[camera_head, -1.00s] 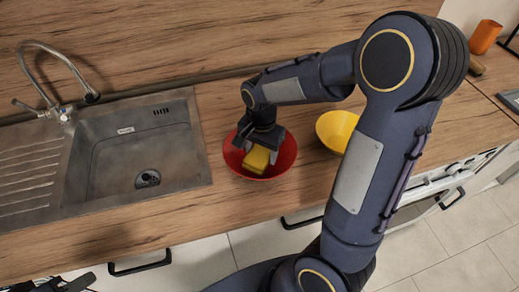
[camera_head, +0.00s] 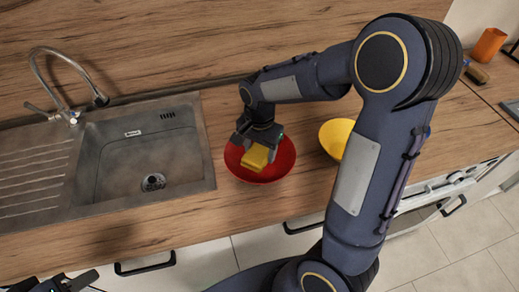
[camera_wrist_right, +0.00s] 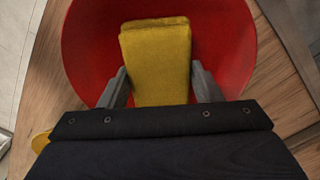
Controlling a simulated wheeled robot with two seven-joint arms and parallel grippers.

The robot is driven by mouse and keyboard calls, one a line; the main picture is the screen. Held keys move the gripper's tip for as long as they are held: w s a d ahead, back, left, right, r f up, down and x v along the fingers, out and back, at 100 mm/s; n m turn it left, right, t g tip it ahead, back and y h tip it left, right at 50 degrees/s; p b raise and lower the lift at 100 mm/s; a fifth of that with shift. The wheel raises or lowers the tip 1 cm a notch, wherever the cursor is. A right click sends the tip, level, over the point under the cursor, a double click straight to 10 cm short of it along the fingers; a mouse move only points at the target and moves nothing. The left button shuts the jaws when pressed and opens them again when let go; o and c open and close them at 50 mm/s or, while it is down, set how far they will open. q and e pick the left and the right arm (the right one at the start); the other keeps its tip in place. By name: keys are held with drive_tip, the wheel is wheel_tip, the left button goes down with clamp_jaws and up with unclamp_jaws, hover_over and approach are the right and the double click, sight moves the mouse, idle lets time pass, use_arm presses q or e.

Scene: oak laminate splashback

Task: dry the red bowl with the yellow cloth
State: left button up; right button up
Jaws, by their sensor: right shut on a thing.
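The red bowl (camera_head: 282,168) stands upright on the wooden counter, right of the sink. My right gripper (camera_head: 258,143) is shut on the yellow cloth (camera_head: 257,158), a thick folded block, and holds it over the bowl's inside. In the right wrist view, the cloth (camera_wrist_right: 156,55) stands out between the two fingers (camera_wrist_right: 158,88), with the red bowl (camera_wrist_right: 225,45) around and behind it. Whether the cloth touches the bowl is unclear. My left gripper (camera_head: 68,284) shows only partly at the bottom left edge, away from the bowl; its jaws are hard to make out.
A yellow bowl (camera_head: 336,134) stands right of the red bowl, partly behind my right arm. The sink (camera_head: 130,160) with its tap (camera_head: 65,85) lies to the left. An orange cup (camera_head: 489,43) stands at the far right. The counter's front strip (camera_head: 190,216) is clear.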

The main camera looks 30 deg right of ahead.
wheel_tip(320, 180, up, 6)
drive_tip(key=p, duration=0.4)
drive_tip(key=shift+s+d+r+p, duration=0.1)
drive_tip(key=shift+s+r+p, duration=0.1)
drive_tip(key=shift+p, duration=0.1)
wheel_tip(320, 180, up, 2)
drive_tip(key=shift+r+p, duration=0.25)
drive_tip(key=shift+p, duration=0.35)
drive_tip(key=shift+r, duration=0.25)
drive_tip(key=shift+s+d+r, duration=0.1)
drive_tip(key=shift+s+r, duration=0.05)
drive_tip(key=shift+r, duration=0.7)
